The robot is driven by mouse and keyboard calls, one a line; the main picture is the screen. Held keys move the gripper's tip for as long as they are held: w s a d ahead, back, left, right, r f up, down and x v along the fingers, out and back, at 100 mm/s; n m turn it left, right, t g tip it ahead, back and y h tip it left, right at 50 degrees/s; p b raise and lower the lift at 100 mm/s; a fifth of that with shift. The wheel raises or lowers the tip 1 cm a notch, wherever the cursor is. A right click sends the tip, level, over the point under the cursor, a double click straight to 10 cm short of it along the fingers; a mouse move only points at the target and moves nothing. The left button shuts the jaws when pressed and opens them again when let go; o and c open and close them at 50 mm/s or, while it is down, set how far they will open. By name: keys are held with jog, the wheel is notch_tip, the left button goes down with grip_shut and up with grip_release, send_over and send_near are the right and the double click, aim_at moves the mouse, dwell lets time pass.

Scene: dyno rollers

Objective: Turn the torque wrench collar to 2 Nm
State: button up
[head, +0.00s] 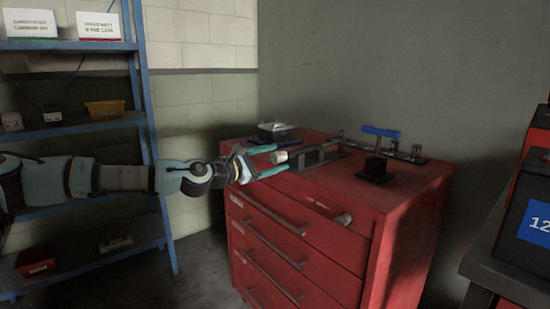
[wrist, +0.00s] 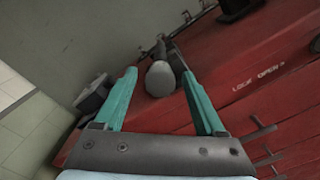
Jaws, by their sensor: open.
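A pale, rounded end piece (head: 279,157), which looks like the torque wrench collar, points toward my gripper from the red cabinet top. It also shows as a pale disc in the wrist view (wrist: 160,79). A dark body (wrist: 165,50) extends behind it. No scale or torque marks can be read. My gripper (head: 281,159) is open, with its teal fingers on either side of the pale end. In the wrist view, the fingers (wrist: 159,72) show gaps on both sides of it. I cannot tell how far the fingertips reach along it.
A blue shelf rack (head: 145,90) stands at left. A dark case marked 12 (head: 515,190) is at right.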

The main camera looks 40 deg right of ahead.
jog(key=shift+d, duration=0.3)
grip_shut()
dwell(0.5)
